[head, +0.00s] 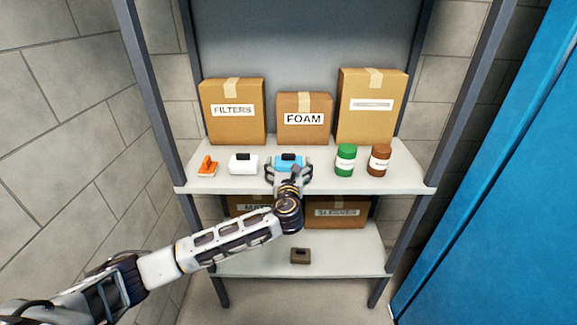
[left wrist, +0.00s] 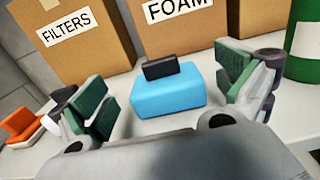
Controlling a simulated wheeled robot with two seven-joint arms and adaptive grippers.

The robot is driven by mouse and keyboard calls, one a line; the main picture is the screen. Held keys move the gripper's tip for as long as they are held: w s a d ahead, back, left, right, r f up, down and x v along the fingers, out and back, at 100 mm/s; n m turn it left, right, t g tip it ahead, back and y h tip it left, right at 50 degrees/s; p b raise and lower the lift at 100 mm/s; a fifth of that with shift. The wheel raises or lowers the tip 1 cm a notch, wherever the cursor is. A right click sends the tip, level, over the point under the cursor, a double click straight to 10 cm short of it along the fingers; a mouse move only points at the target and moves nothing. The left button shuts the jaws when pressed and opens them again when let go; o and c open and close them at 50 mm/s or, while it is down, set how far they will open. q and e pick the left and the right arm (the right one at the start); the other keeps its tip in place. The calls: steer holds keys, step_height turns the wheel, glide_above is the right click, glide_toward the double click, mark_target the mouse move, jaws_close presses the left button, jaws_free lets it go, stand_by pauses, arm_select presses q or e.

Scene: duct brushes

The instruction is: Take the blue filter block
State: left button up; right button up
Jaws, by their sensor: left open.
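The blue filter block (head: 289,163) sits on the upper shelf, in front of the box marked FOAM. It has a dark piece on top. In the left wrist view the blue filter block (left wrist: 168,97) stands between the spread fingers, with room on both sides. My left gripper (head: 289,174) is open at the front of the block, and its fingers partly cover the block in the head view. The left gripper's green-padded fingers (left wrist: 168,92) also show in the left wrist view. My right gripper is not in view.
A white block (head: 243,164) and an orange tool (head: 207,167) sit left of the blue block. A green jar (head: 345,159) and a brown jar (head: 379,160) stand to the right. Cardboard boxes (head: 232,125) line the back. A small brown block (head: 300,256) lies on the lower shelf.

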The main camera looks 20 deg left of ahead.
mark_target(289, 155)
arm_select(q)
steer(key=shift+w, duration=0.1)
steer(key=shift+w+a, duration=0.3)
steer(key=shift+w, duration=0.35)
steer(key=shift+x, duration=1.8)
steer(key=c, duration=0.8)
steer(key=shift+w+r, duration=0.1)
steer(key=shift+r, duration=0.1)
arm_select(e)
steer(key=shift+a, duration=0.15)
